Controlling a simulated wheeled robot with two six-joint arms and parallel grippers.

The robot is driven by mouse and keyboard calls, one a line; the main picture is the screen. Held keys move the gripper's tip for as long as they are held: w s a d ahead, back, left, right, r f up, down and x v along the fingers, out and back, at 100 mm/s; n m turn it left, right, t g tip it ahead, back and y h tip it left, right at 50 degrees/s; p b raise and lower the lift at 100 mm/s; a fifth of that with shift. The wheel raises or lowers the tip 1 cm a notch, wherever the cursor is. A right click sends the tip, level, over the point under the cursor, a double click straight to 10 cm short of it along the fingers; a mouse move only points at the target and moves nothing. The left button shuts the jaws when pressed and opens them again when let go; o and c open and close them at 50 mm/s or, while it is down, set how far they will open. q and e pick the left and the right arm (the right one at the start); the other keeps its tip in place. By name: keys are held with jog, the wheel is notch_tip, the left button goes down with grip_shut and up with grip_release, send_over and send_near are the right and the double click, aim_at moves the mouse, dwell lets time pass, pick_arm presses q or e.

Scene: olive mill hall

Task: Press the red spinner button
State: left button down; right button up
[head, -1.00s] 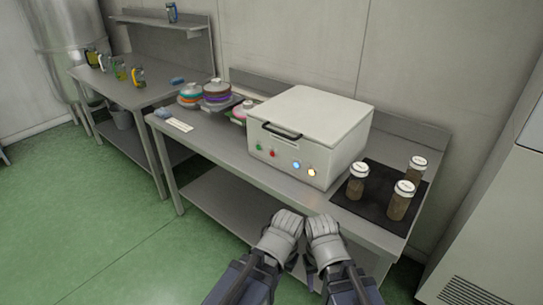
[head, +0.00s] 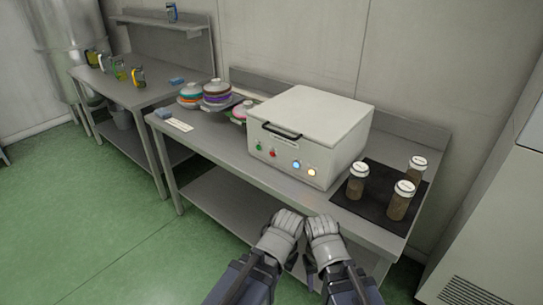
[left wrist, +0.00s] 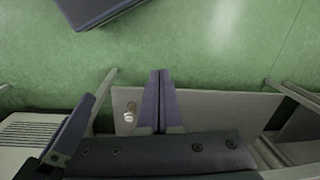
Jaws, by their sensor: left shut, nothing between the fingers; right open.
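A white box machine (head: 312,128) with a closed lid and dark handle stands on the steel bench. Its front has a red button (head: 273,154), between a green button (head: 259,146) on the left and a blue one (head: 296,165) on the right. My left gripper (head: 287,219) and right gripper (head: 322,224) are side by side in front of the bench's front edge, below the machine and apart from the buttons. In the left wrist view the left fingers (left wrist: 159,100) are together with nothing between them. The right gripper is open and empty.
A yellow-lit button (head: 311,172) is rightmost on the machine. Several white-lidded jars (head: 402,200) stand on a dark mat (head: 374,211). The green floor (head: 90,230) is clear.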

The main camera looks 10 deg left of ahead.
aim_at(272, 154)
pick_arm(q)
jog(key=w+a+r+n+t+y+b, duration=0.1)
jog(key=w+a+t+b, duration=0.2)
jog(key=w, duration=0.5)
jog(key=w+a+r+t+y+b, duration=0.1)
jog(key=w+a+r+t+y, duration=0.1)
jog(key=w+a+t, duration=0.45)
jog(key=w+a+r+n+t+y+b, duration=0.1)
jog(key=w+a+b, duration=0.15)
jog(key=w, duration=0.65)
jog(key=w+a+r+m+t+h+b, duration=0.1)
jog(key=w+r+m+t+b, duration=0.1)
jog(key=w+r+t, duration=0.3)
jog(key=shift+w+a+r+m, duration=0.15)
jog(key=shift+w+r+m, duration=0.3)
jog(key=shift+w, duration=0.9)
jog(key=shift+w+r+t, duration=0.1)
jog(key=shift+t, duration=0.15)
jog(key=shift+w+d, duration=0.75)
jog(key=shift+w, duration=0.5)
jog(key=shift+w+d, duration=0.7)
jog(key=shift+w, duration=0.55)
jog(key=shift+w+d, duration=0.75)
jog(key=shift+w, duration=0.5)
jog(key=shift+w, duration=0.15)
jog(key=shift+w+d, duration=0.2)
